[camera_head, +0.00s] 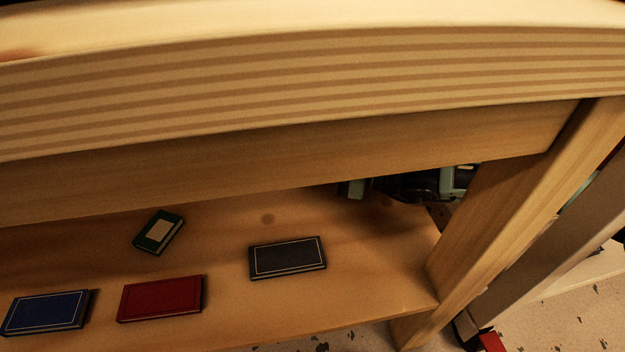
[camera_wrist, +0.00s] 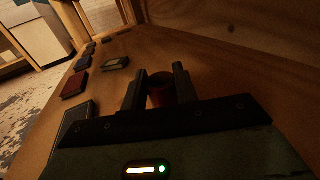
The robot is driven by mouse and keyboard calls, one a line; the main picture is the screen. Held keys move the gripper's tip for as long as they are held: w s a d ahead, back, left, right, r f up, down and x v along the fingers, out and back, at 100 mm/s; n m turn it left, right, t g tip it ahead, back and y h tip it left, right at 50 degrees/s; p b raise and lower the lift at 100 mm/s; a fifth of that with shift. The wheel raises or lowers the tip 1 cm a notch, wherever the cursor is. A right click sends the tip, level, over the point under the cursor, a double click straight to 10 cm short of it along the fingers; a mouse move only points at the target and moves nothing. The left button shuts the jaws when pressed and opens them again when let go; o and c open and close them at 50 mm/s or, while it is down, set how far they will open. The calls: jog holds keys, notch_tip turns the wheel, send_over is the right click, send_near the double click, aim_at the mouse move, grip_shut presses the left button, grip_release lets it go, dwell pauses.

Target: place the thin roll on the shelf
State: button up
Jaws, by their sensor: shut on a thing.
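In the wrist view my gripper (camera_wrist: 158,86) is shut on a dark, reddish-brown cylinder, which I take to be the thin roll (camera_wrist: 160,92). It sits between the two black fingers, its round dark top towards the far side. The light is too dim to tell whether its lower end touches the board. The shelf (camera_head: 350,290) is a wooden board under a thick striped upper beam; its surface also shows in the wrist view (camera_wrist: 215,75). In the head view the roll and fingertips are hidden; only parts of my arm show behind the beam at the right.
Several books lie flat on the shelf: a green one (camera_head: 158,231), a black one (camera_head: 287,257), a red one (camera_head: 160,298) and a blue one (camera_head: 45,312). A wooden post (camera_head: 490,215) closes the right end. Bare board lies right of the black book.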

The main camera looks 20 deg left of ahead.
jog(key=shift+f+b, duration=0.7)
jog(key=shift+f, duration=0.7)
jog(key=shift+f, duration=0.15)
jog(key=o, duration=0.9)
jog(key=shift+o, duration=0.2)
jog(key=shift+d+r, duration=0.25)
jog(key=shift+r, duration=0.05)
jog(key=d+p, duration=0.2)
jog(key=d, duration=0.1)
jog(key=d+p, duration=0.2)
jog(key=d, duration=0.2)
jog(key=d+p, duration=0.2)
jog(key=d, duration=0.1)
jog(key=shift+w+d+r+p, duration=0.1)
jog(key=shift+w+d+p, duration=0.1)
jog(key=shift+w+p, duration=0.2)
jog(key=shift+d, duration=0.5)
jog(key=shift+f, duration=0.2)
jog(key=shift+d, duration=0.1)
